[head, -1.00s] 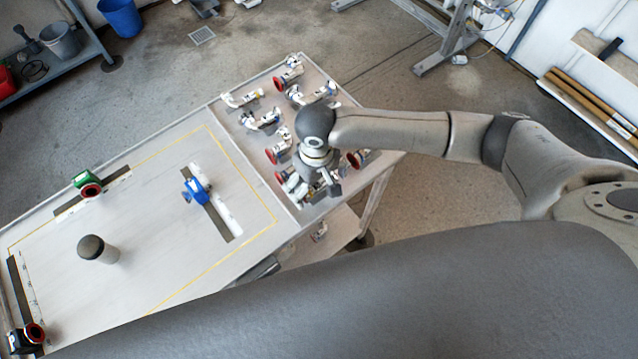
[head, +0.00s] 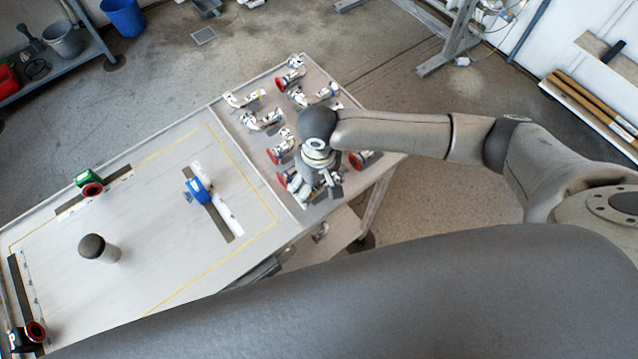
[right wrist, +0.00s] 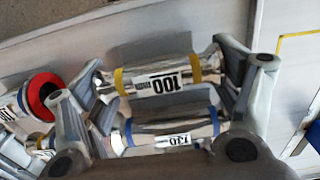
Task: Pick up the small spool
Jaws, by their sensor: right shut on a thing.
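The small spool (right wrist: 165,82) is a shiny metal cylinder with yellow end bands and a label reading 100, seen in the right wrist view. My right gripper (right wrist: 160,85) is shut on it, with a finger at each end. A similar spool with blue bands (right wrist: 172,134) shows just below it in that view. In the head view my right gripper (head: 322,188) is over the front corner of the parts tray, and mostly hides what it holds. My left gripper is not in view.
The parts tray (head: 318,212) holds several white fittings and red-flanged pieces (head: 280,148) close around the gripper.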

